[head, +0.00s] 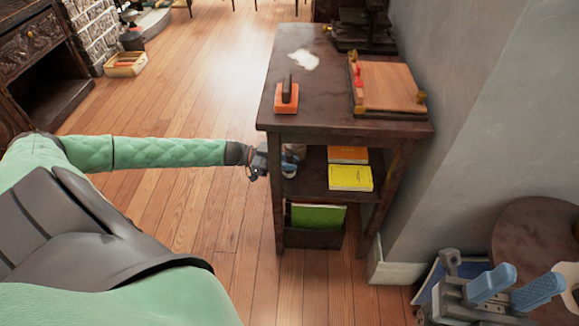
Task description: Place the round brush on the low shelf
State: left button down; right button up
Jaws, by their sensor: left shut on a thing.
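My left gripper (275,163) reaches in from the left at the open side of a dark wooden stand. It is level with the low shelf (312,182), under the stand's top. It is shut on a small pale thing, taken to be the round brush (293,150), mostly hidden by the gripper and the stand's front leg. I cannot tell whether the brush touches the shelf. My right gripper (514,288) is at the lower right, its blue fingers apart and empty, away from the stand.
A yellow book (350,178) and an orange book (347,154) lie on the low shelf's right part. A green book (318,216) stands in a bin below. The stand's top (325,85) holds an orange block (286,98) and a wooden board (388,86). A round table (535,235) stands right.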

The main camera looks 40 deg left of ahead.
pick_arm(q)
jog(key=shift+w+f, duration=0.15)
jog(key=shift+f, duration=0.5)
jog(key=shift+d, duration=0.15)
jog(key=c, duration=1.3)
grip_release()
jog(key=shift+o, duration=0.2)
